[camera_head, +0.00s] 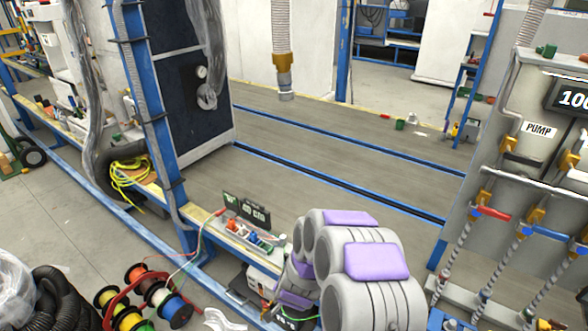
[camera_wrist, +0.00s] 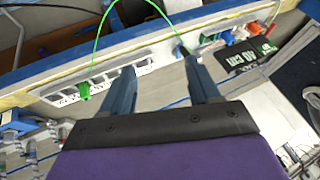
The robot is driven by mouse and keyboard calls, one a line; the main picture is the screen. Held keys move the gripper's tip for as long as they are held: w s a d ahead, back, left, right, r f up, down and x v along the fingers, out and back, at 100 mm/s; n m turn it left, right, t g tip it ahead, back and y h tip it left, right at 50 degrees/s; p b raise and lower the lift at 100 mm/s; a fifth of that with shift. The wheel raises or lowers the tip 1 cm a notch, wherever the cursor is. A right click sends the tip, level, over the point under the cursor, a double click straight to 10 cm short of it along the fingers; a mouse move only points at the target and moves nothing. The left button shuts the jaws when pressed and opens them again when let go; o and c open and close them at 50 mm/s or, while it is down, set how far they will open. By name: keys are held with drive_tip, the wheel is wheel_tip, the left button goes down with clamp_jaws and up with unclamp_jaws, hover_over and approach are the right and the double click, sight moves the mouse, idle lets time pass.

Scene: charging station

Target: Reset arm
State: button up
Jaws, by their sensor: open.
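My gripper (camera_wrist: 159,66) is in the wrist view with its two blue-grey fingers spread apart and nothing between them. Beyond the fingertips is a white power strip (camera_wrist: 115,76) on a blue-edged ledge. A green plug (camera_wrist: 84,90) sits at the left part of the strip. A thin green cable (camera_wrist: 120,10) arcs from it over to the right, its other end near the right fingertip; I cannot tell whether they touch. In the head view my grey and purple arm fills the lower middle, and the gripper fingers cannot be made out there.
A small dark display (camera_head: 247,208) stands on the ledge beside my arm, with coloured connectors near it. A blue post (camera_head: 150,110) rises at left. Cable spools (camera_head: 140,300) lie at lower left. A pump panel (camera_head: 538,130) with hoses stands at right.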

drive_tip(key=s+d+r+n+g+y, duration=0.1)
drive_tip(key=s+r+n+g, duration=0.1)
drive_tip(key=s+r, duration=0.6)
drive_tip(key=s+d+r+n+g+y, duration=0.1)
drive_tip(key=s+r+n+g, duration=0.3)
drive_tip(key=r, duration=0.8)
drive_tip(key=s+d+r+h, duration=0.1)
drive_tip(key=s+d+r, duration=0.2)
drive_tip(key=s, duration=0.5)
drive_tip(key=s+d+r+g+h, duration=0.1)
drive_tip(key=s+d+r, duration=0.3)
drive_tip(key=s, duration=0.5)
drive_tip(key=s+d+r+g, duration=0.1)
drive_tip(key=s+d+r, duration=0.2)
drive_tip(key=s+d, duration=0.3)
drive_tip(key=s, duration=0.3)
drive_tip(key=shift+d+r+h, duration=0.3)
drive_tip(key=shift+d+h, duration=0.1)
